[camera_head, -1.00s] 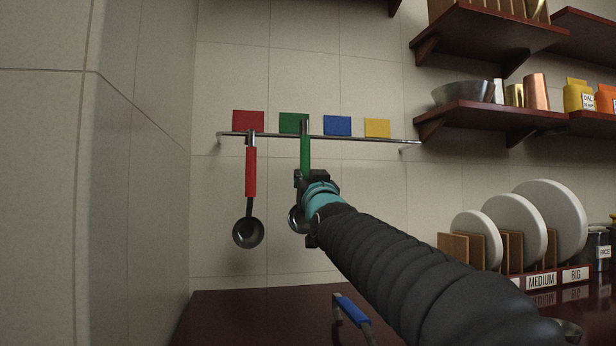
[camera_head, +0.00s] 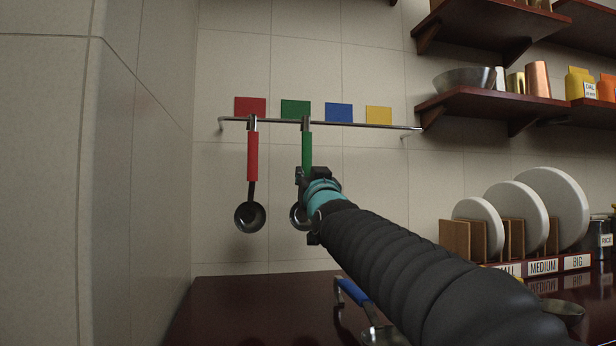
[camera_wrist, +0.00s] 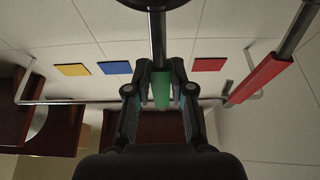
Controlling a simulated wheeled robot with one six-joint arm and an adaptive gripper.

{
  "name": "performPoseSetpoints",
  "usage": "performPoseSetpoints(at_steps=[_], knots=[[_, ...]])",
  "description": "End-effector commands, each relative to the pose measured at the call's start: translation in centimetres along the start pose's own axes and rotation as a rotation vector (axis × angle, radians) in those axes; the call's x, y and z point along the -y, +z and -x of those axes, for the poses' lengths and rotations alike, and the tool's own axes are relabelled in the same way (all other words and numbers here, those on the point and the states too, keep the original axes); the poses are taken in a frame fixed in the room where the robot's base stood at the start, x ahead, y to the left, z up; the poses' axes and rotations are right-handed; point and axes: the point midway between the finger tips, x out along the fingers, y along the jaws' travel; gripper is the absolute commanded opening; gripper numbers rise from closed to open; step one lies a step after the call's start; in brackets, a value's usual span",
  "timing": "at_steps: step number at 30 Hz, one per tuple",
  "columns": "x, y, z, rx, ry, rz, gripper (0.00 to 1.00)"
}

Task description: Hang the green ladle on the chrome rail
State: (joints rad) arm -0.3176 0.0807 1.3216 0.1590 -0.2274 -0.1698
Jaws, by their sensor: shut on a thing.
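The green ladle (camera_head: 307,150) is upright at the chrome rail (camera_head: 350,124), below the green square (camera_head: 295,109). Its hooked top is at the rail in the head view; I cannot tell for sure whether the rail bears its weight. Its bowl (camera_head: 298,216) is partly hidden behind my gripper (camera_head: 312,178). In the wrist view my gripper (camera_wrist: 161,92) is shut on the green handle (camera_wrist: 161,88). The rail (camera_wrist: 75,102) runs across behind the fingers there.
A red ladle (camera_head: 252,157) hangs on the rail to the left. A blue-handled ladle (camera_head: 353,292) lies on the dark counter (camera_head: 240,300). Plates in a rack (camera_head: 456,238) stand at right, below a shelf (camera_head: 470,101) with pots.

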Motion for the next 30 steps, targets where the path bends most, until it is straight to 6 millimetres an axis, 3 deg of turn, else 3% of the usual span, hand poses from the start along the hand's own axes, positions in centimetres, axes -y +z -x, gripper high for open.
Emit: performPoseSetpoints(at_steps=[1, 2, 5, 17, 23, 30], knots=[[0.0, 0.0, 0.0, -0.001, 0.0, 0.0, 0.0], [0.0, 0.0, 0.0, -0.001, 0.0, 0.0, 0.29], [0.0, 0.0, 0.0, -0.001, 0.0, 0.0, 0.51], [0.0, 0.0, 0.5, 0.001, 0.0, 0.0, 0.51], [0.0, -0.1, 3.0, 0.0, 0.0, -0.001, 0.51], [0.0, -0.1, 7.3, -0.001, 0.0, 0.0, 0.51]])
